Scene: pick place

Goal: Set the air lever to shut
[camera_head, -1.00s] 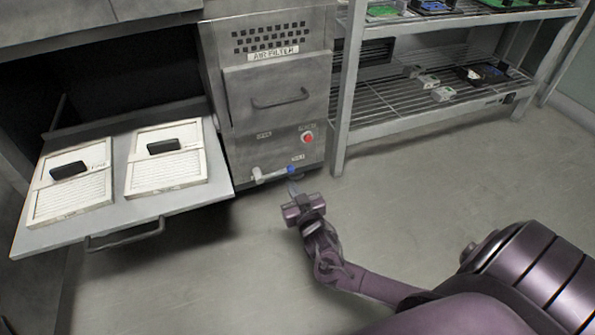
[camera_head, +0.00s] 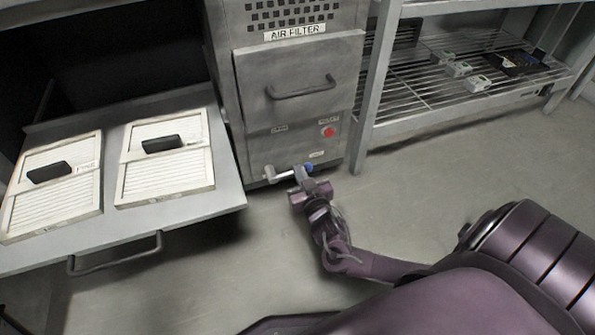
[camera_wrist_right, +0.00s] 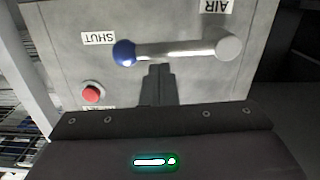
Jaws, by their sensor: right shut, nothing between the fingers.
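The air lever (camera_head: 284,174) is a silver rod on the front of the air filter cabinet, with a white-grey pivot end at left and a blue ball knob (camera_head: 308,168) at right. In the right wrist view, the lever (camera_wrist_right: 175,49) lies roughly level, with its blue knob (camera_wrist_right: 124,52) close to a "SHUT" label (camera_wrist_right: 98,38). An "AIR" label (camera_wrist_right: 215,6) is near the pivot end. My right gripper (camera_head: 300,175) is shut and empty, its fingertips (camera_wrist_right: 158,70) right at the rod near the knob. I cannot tell whether they touch. My left gripper is out of view.
A red button (camera_head: 328,131) and a drawer handle (camera_head: 302,88) are on the cabinet above the lever. At left, a pulled-out tray (camera_head: 226,190) bears two white filter panels. A wire shelf rack (camera_head: 430,95) stands at right. The floor in front is clear.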

